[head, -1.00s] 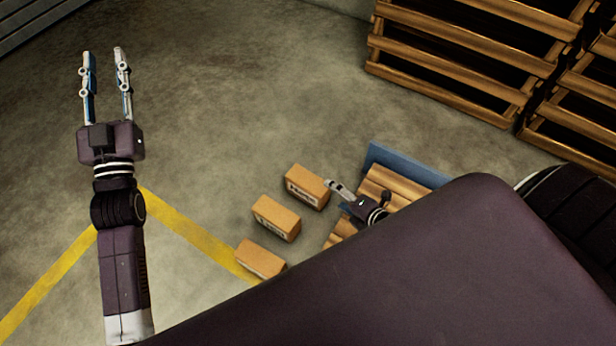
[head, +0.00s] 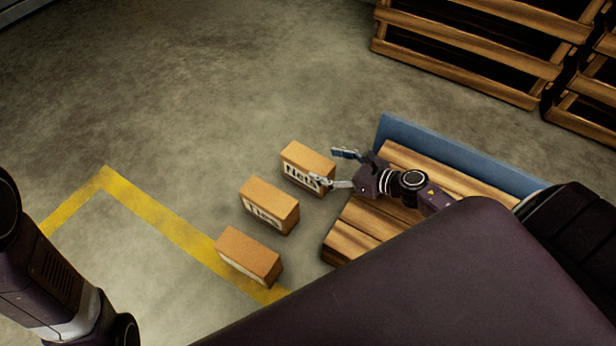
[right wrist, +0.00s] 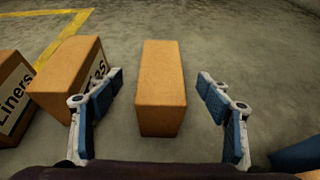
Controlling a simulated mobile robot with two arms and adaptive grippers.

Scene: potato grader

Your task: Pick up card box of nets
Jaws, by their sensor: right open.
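The card box of nets (head: 306,167) stands on the floor, the farthest of three brown boxes, with "Nets" on its side. My right gripper (head: 327,166) is open beside it, its fingertips close to its right end. In the right wrist view a plain-faced box (right wrist: 161,88) stands between the two open fingers of the gripper (right wrist: 160,82), with a gap on each side. Its label is hidden there. I cannot tell whether any finger touches it. My left gripper is out of view; only part of that arm shows at lower left.
A middle box (head: 269,205) and a nearer box (head: 248,256) stand in a row; the wrist view shows "Liners" on the leftmost box (right wrist: 14,96). A slatted wooden platform (head: 354,230) with a blue board (head: 455,154) is right. Wooden crates (head: 460,45) stand behind. Floor at left is clear.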

